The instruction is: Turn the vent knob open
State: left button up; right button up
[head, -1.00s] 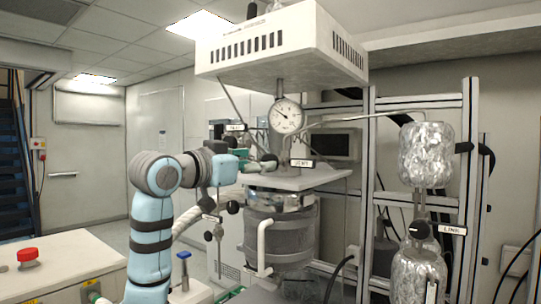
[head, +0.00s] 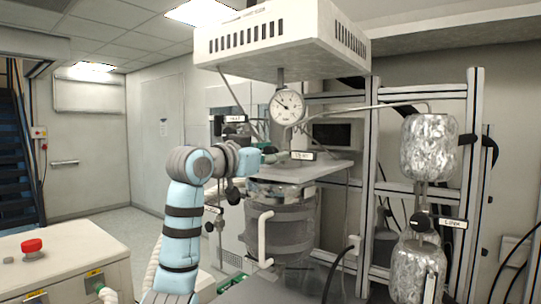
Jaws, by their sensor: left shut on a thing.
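The reactor (head: 282,225) stands in the middle, with a white plate (head: 325,168) on top and a round pressure gauge (head: 286,105) above it. A small white label that appears to read VENT (head: 302,155) sits at the plate's upper edge. My left gripper (head: 266,156) reaches in from the left, just left of that label and above the plate. It is shut on a small dark knob, most likely the vent knob, which its fingers largely hide. I cannot tell how far the knob is turned. My right gripper is not in view.
A white vented box (head: 285,45) overhangs the reactor. Foil-wrapped vessels (head: 429,148) and a metal frame (head: 472,150) stand to the right. Another label (head: 233,119) hangs behind my wrist. A bench with a red button (head: 32,245) is at lower left.

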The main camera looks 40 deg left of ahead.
pick_arm(q)
jog(key=shift+n, duration=0.4)
jog(key=shift+c, duration=0.2)
jog(key=n, duration=0.3)
jog(key=shift+n, duration=0.3)
jog(key=n, duration=0.4)
jog(key=shift+a+n, duration=0.1)
jog(key=shift+n, duration=0.2)
jog(key=n+b, duration=0.1)
jog(key=n, duration=0.3)
jog(key=shift+n+b, duration=0.55)
jog(key=shift+n, duration=1.95)
jog(key=o, duration=1.2)
jog(key=shift+w, duration=0.1)
jog(key=shift+f, duration=0.1)
